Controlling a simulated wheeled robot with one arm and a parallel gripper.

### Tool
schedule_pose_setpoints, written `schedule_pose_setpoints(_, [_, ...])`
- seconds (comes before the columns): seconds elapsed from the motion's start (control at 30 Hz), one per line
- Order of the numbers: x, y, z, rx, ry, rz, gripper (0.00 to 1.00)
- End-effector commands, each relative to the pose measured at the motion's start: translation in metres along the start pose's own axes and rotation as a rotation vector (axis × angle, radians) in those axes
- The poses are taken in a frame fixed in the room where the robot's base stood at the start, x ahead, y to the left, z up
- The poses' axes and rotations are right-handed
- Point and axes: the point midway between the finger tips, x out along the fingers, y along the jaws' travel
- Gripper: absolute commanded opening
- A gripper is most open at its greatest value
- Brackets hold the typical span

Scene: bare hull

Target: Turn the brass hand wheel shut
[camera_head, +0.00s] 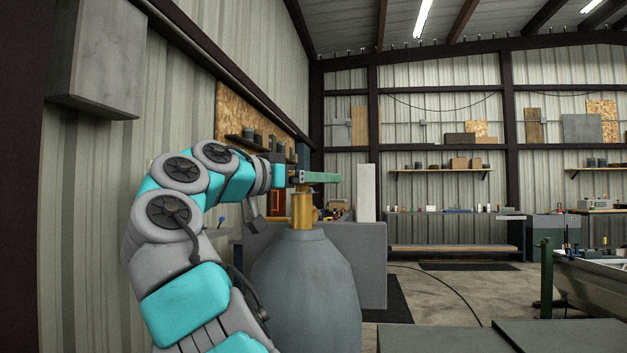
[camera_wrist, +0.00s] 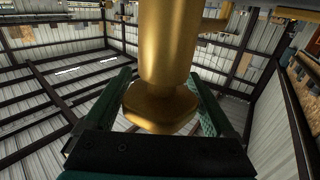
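A brass valve body (camera_head: 302,212) stands upright on top of a big grey tank (camera_head: 306,285) in the head view. A brass branch sticks out from it to the left. My gripper (camera_head: 318,177) is right above the brass, with a green finger seen from the side. In the wrist view, a thick brass stem (camera_wrist: 168,45) with a wide faceted end (camera_wrist: 160,108) fills the middle. The green fingers of my gripper (camera_wrist: 161,88) stand apart on either side of it. I cannot tell if they touch it. No spoked wheel rim can be made out.
A corrugated wall (camera_head: 85,230) runs close along the left, with a grey box (camera_head: 100,60) high on it. A grey cabinet (camera_head: 365,265) stands behind the tank. Flat grey tops (camera_head: 560,336) are at the front right. Open floor (camera_head: 450,290) lies beyond.

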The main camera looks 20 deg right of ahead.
Motion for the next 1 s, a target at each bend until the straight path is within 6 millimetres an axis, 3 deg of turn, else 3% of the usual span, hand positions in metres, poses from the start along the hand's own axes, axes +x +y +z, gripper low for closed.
schedule_pose_setpoints(0.37, [-0.003,0.000,0.001,-0.001,-0.001,-0.001,1.00])
schedule_pose_setpoints(0.73, [-0.055,-0.002,0.001,0.000,-0.003,-0.005,1.00])
schedule_pose_setpoints(1.0, [-0.075,-0.001,0.001,-0.002,-0.001,-0.002,1.00])
